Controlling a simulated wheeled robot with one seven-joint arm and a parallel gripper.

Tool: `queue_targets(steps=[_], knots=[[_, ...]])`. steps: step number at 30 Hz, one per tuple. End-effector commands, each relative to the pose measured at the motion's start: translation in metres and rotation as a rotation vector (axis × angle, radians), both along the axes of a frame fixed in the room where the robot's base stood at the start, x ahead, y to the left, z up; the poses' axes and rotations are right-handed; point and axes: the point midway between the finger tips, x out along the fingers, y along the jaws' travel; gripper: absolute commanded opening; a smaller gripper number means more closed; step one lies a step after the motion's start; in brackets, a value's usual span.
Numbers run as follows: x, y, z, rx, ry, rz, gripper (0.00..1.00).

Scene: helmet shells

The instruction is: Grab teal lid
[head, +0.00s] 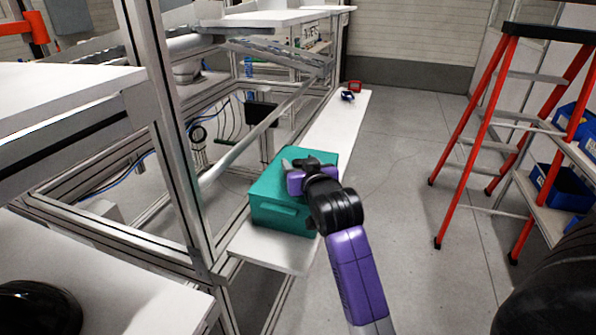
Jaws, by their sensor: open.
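A teal box with a teal lid (270,184) stands on a narrow white shelf beside the metal frame. The lid forms the flat top of the box, and I cannot make out a clear gap between the two. My gripper (286,170) is over the lid's top, open, with its fingers pointing left. I cannot tell whether the fingers touch the lid. My purple and black arm hides the right part of the lid and box.
A metal frame (178,150) stands close on the left. A red stepladder (500,110) and blue bins (562,186) are at right. The grey floor between is clear.

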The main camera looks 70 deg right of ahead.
Motion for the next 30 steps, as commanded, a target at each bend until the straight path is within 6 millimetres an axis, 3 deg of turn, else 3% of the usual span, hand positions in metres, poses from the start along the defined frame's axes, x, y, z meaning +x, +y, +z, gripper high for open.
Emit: queue_targets(steps=[6,14,24,30], knots=[[0.0,0.0,0.0,0.0,0.0,0.0,0.52],[0.0,0.0,0.0,0.0,0.0,0.0,0.01],[0.0,0.0,0.001,-0.001,-0.001,0.001,0.0],[0.001,0.0,0.014,-0.002,-0.002,0.0,0.0]])
